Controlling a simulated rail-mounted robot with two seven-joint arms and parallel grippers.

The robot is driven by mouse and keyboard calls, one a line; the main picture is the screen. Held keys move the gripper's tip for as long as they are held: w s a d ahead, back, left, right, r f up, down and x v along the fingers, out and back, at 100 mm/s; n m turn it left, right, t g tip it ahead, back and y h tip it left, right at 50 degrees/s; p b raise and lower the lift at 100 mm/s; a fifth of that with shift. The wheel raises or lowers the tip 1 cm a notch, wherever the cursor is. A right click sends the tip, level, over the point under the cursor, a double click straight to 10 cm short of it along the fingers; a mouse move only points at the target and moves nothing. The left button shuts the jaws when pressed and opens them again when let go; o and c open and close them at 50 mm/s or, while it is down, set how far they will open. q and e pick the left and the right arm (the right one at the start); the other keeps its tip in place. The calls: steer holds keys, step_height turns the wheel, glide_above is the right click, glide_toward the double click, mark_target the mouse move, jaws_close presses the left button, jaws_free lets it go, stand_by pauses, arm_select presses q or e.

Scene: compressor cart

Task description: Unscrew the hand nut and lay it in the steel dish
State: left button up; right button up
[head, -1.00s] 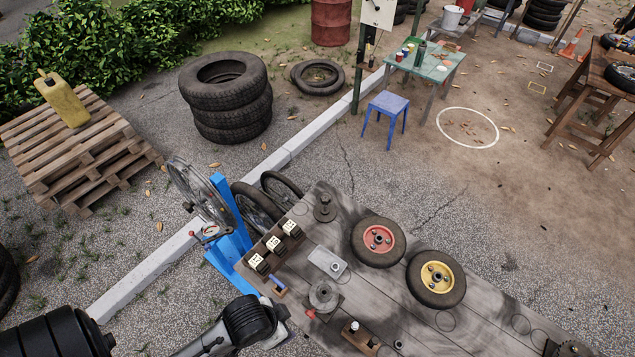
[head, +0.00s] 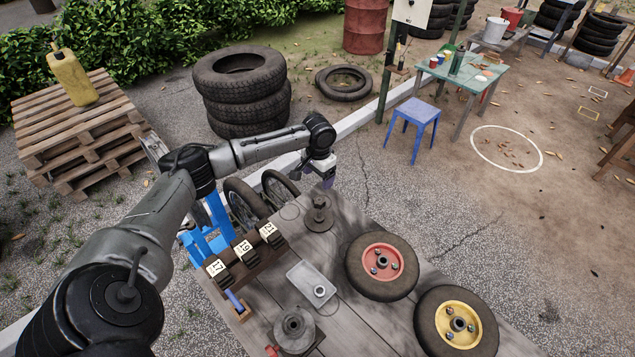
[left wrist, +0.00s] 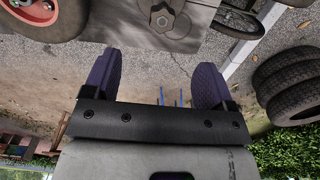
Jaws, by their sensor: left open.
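A dark star-shaped hand nut (head: 319,201) sits on a round-based fixture at the far corner of the grey bench. It also shows in the left wrist view (left wrist: 162,18), at the top edge. My left gripper (head: 326,178) is beyond that corner, above and apart from the nut. Its two purple fingers are spread with nothing between them in the left wrist view (left wrist: 156,82). A shallow rectangular steel dish (head: 303,272) lies on the bench, with a small ring-like piece in it. My right gripper is not in view.
The bench (head: 345,321) also bears a red-hubbed wheel (head: 381,265), a yellow-hubbed wheel (head: 456,322), a round metal disc (head: 295,328) and numbered blocks (head: 243,250). A blue stand (head: 207,232) is at its left. A blue stool (head: 413,125) stands beyond.

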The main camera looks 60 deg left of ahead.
mark_target(318, 201)
arm_select(q)
steer(key=f, duration=0.4)
steer(key=f+b, duration=0.1)
steer(key=f, duration=0.8)
steer(key=shift+w+a+f+b, duration=0.1)
steer(key=shift+a+f+b, duration=0.2)
steer(key=shift+b, duration=0.1)
steer(key=shift+c, duration=0.3)
steer(key=c, duration=1)
steer(key=shift+r+n+p, duration=0.2)
steer(key=shift+n+p, duration=0.2)
steer(key=shift+p, duration=0.15)
steer(key=shift+c, duration=0.2)
steer(key=shift+f+n+p, duration=0.1)
steer(key=shift+n+p, duration=0.7)
steer(key=shift+p, duration=0.1)
